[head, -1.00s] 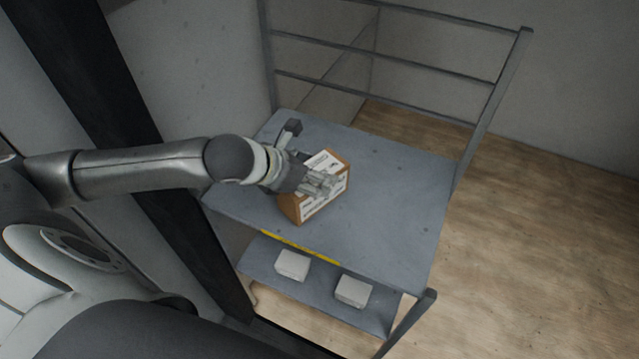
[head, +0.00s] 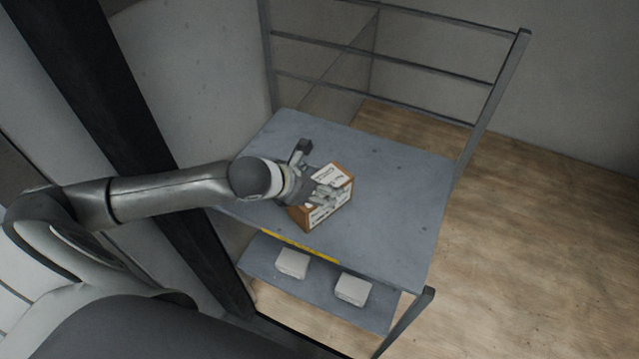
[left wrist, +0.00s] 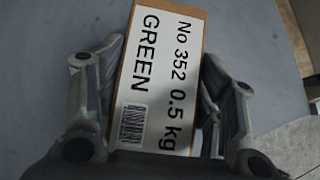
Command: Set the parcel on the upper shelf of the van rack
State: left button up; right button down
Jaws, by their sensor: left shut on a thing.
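The parcel (head: 331,208) is a brown box with white printed labels. In the left wrist view its label (left wrist: 160,70) reads "No 352 0.5 kg GREEN" above a barcode. My left gripper (head: 322,195) is shut on the parcel, with a finger on each side of it. The parcel is over the upper shelf (head: 390,210) of the grey rack, near its front left part. I cannot tell whether its underside touches the shelf. My right gripper is not in view.
A lower shelf (head: 325,299) holds two small pale blocks (head: 292,263) and (head: 353,289). A yellow strip (head: 300,246) marks the upper shelf's front edge. Rails (head: 390,60) close the rack's back. The upper shelf is clear to the right of the parcel.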

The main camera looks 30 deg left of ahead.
pick_arm(q)
jog(key=o, duration=1.4)
jog(key=shift+r, duration=0.15)
jog(key=b+v, duration=0.1)
jog(key=v, duration=1.1)
